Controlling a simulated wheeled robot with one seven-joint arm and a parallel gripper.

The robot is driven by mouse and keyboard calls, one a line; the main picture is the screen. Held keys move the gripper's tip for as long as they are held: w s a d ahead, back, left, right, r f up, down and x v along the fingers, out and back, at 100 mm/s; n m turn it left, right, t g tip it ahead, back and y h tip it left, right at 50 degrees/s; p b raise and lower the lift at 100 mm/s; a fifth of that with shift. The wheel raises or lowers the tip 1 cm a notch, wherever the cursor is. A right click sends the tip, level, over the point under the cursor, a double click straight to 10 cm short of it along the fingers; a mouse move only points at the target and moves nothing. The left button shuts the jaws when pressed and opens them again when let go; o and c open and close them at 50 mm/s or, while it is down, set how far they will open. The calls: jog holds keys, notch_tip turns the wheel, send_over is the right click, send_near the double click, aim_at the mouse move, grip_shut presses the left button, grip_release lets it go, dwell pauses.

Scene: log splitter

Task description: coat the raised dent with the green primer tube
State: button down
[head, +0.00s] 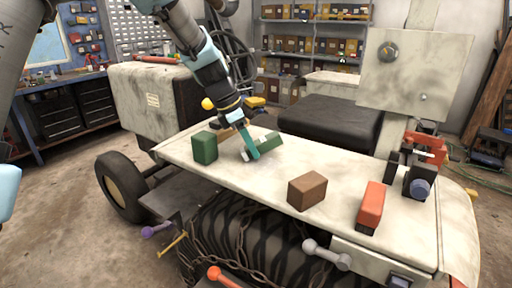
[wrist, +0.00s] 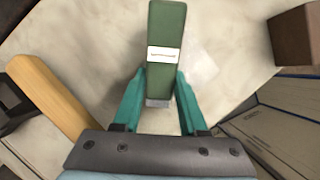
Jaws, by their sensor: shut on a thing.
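The green primer tube (wrist: 166,40) has a white label and a grey end. In the head view the tube (head: 269,142) lies low over the pale panel (head: 335,165). My gripper (wrist: 158,92) is shut on the tube near its grey end, with a teal finger on each side. In the head view my gripper (head: 249,153) points down at the panel. I cannot tell whether the tube still touches the panel. A faint paler patch (wrist: 201,66) shows on the panel right of the tube; I cannot tell whether it is the raised dent.
A dark green block (head: 204,147) stands left of my gripper. A tan bar (wrist: 50,92) lies left of it in the wrist view. A brown block (head: 307,190) and a red-orange block (head: 371,206) stand to the right. Bare panel lies between them.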

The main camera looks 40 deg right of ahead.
jog(key=shift+r, duration=0.1)
jog(key=shift+r, duration=3.45)
